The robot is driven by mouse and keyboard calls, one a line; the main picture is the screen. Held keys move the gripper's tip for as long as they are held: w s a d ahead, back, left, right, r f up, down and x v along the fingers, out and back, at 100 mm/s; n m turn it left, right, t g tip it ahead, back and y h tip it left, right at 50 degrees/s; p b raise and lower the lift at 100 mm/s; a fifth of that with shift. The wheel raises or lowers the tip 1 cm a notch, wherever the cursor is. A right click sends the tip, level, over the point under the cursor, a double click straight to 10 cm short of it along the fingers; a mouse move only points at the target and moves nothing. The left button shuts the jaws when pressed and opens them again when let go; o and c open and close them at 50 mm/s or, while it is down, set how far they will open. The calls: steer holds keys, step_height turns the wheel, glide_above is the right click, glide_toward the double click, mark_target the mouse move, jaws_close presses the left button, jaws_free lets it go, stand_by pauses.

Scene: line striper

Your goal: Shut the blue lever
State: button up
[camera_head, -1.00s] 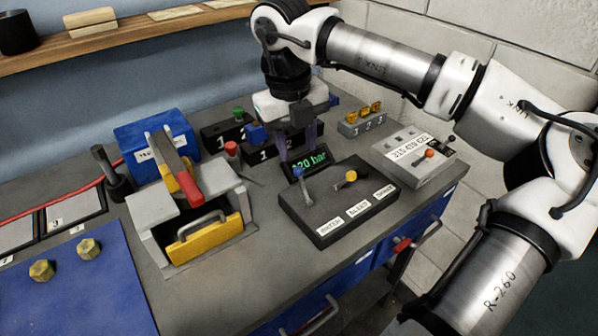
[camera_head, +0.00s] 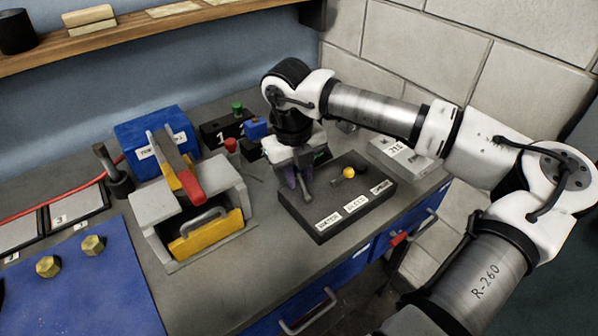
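The black lever box (camera_head: 350,206) sits on the grey bench with white labels on its front edge. A lever with a yellow knob (camera_head: 348,172) stands on its right half. My gripper (camera_head: 299,190) points down over the left half of the box, where the blue lever was visible earlier. The blue lever is hidden now behind or between my fingers. I cannot tell whether the fingers touch it, or whether they are open or shut.
A grey holder (camera_head: 160,214) with red and yellow handles stands left of the box. Behind are a blue box (camera_head: 140,140) and a red-capped valve (camera_head: 231,147).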

jaws_close()
